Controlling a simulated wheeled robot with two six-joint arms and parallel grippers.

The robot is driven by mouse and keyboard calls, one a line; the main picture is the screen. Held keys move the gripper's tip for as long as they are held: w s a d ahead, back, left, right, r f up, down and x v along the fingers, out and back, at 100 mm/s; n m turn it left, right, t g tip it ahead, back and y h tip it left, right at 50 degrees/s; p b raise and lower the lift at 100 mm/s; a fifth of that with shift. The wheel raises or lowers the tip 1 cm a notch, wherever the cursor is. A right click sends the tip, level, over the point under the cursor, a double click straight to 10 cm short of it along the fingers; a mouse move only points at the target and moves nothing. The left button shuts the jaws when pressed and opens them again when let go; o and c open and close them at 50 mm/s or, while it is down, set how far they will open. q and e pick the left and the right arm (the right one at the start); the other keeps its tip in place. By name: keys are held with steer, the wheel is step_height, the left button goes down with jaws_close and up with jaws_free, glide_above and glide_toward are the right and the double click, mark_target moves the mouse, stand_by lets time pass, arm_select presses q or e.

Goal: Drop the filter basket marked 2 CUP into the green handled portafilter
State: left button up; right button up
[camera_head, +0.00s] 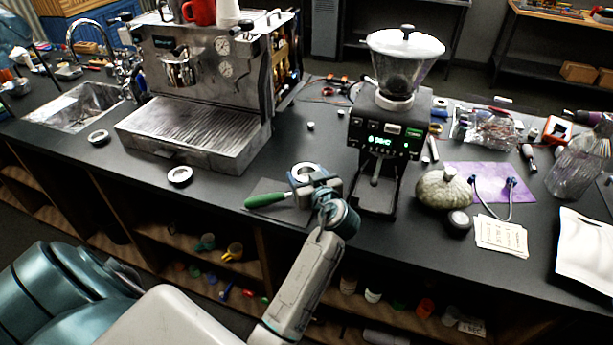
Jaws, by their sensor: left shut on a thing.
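The green handled portafilter (268,200) lies on a dark mat on the counter, its handle pointing left. Its head is mostly hidden by my left gripper (316,182). The left gripper is shut on a round metal piece (304,171) that looks like a filter basket, at the portafilter's head. I cannot read a 2 CUP mark on it, nor tell whether it is above the head or inside it. Two other round, basket-like pieces lie on the counter: one in front of the espresso machine (180,176), one farther left (98,138). My right gripper is out of view.
The espresso machine (200,100) stands at the back left. The grinder (385,140) stands close to the right of my left gripper. A round, ribbed pot-like object (443,189), a purple cloth (490,180) and paper cards (501,236) lie farther right. The counter's front edge is close.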

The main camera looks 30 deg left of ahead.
arm_select(q)
steer(key=shift+b, duration=0.3)
stand_by(0.5)
stand_by(0.6)
steer(key=shift+f+b, duration=1.25)
steer(key=shift+b, duration=0.2)
stand_by(0.9)
steer(key=o, duration=1.1)
steer(key=shift+c, duration=0.2)
steer(key=shift+o, duration=0.4)
steer(key=shift+o, duration=0.9)
steer(key=shift+r, duration=0.1)
steer(key=shift+r+p, duration=1.95)
steer(key=shift+r, duration=1.5)
